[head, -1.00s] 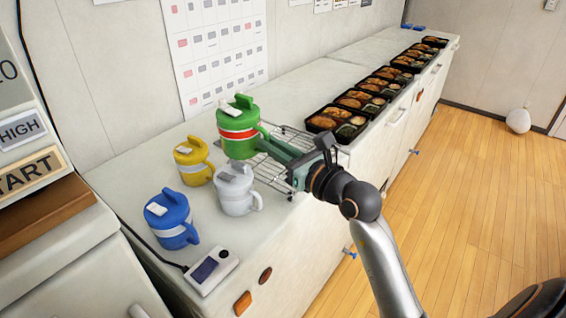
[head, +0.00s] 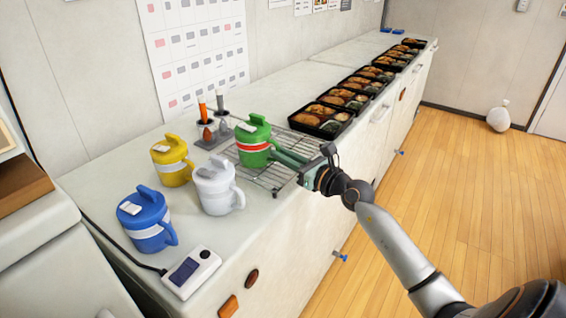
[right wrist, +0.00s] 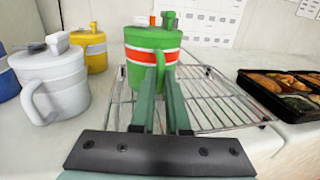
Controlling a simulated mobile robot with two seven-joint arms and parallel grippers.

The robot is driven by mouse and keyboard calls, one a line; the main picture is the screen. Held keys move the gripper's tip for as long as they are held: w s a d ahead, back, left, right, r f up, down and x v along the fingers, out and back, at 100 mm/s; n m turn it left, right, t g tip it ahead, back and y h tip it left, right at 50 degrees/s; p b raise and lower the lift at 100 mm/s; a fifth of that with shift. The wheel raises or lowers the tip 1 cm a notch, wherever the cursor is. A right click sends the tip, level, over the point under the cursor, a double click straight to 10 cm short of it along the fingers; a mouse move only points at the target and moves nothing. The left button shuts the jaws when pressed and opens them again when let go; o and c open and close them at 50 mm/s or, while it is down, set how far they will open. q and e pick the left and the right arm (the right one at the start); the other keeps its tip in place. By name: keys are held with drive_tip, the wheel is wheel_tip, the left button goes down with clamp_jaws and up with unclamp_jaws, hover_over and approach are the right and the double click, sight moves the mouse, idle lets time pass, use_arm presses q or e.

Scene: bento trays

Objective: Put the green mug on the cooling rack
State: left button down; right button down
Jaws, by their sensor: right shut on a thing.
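The green mug (head: 254,153), with a green lid and a red and white band, is upright over the left part of the wire cooling rack (head: 281,180). I cannot tell whether its base touches the wires. My right gripper (head: 285,159) reaches in from the right and is shut on the mug's handle side. In the right wrist view the mug (right wrist: 140,75) stands beyond the fingers (right wrist: 160,100), which hide part of it and its handle. The rack (right wrist: 205,100) spreads behind and to the right of it. My left gripper is not in view.
A white mug (head: 215,192), a yellow mug (head: 172,166) and a blue mug (head: 146,225) stand left of the rack. Bento trays (head: 322,122) line the counter to the right. A small stand (head: 213,138) is behind; a device (head: 190,272) lies at the front.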

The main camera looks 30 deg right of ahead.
drive_tip(key=shift+f, duration=0.1)
drive_tip(key=c, duration=1.3)
unclamp_jaws()
drive_tip(key=shift+f, duration=0.15)
drive_tip(key=o, duration=0.4)
drive_tip(key=shift+s, duration=0.1)
